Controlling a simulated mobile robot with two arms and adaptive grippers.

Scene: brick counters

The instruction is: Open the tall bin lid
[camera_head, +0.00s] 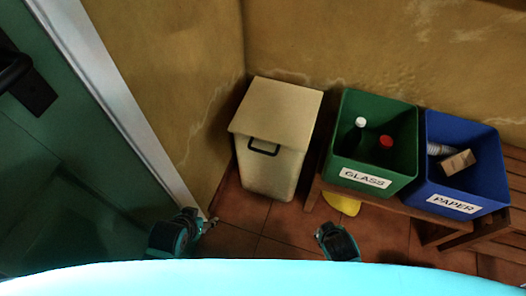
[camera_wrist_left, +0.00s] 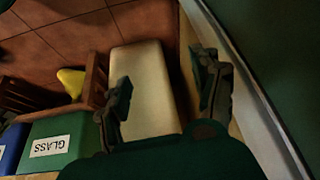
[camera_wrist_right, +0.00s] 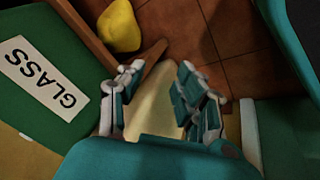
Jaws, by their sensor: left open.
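The tall bin (camera_head: 270,168) is cream coloured and stands on the floor in the wall corner, left of the green box. Its flat lid (camera_head: 277,110) is down, with a black handle (camera_head: 264,148) at the front. My left gripper (camera_head: 210,221) is open and empty, near the door edge, in front and left of the bin. In the left wrist view the bin (camera_wrist_left: 145,85) shows between its fingers. My right gripper (camera_head: 321,231) is in front and right of the bin. In the right wrist view its fingers (camera_wrist_right: 157,78) are apart and empty, with the bin (camera_wrist_right: 153,108) beyond.
A green GLASS box (camera_head: 372,159) with bottles and a blue PAPER box (camera_head: 466,187) stand on a wooden bench (camera_head: 385,202) to the right. A yellow object (camera_head: 342,203) is under the bench. A green door (camera_head: 60,180) is at left. Tiled floor before the bin is clear.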

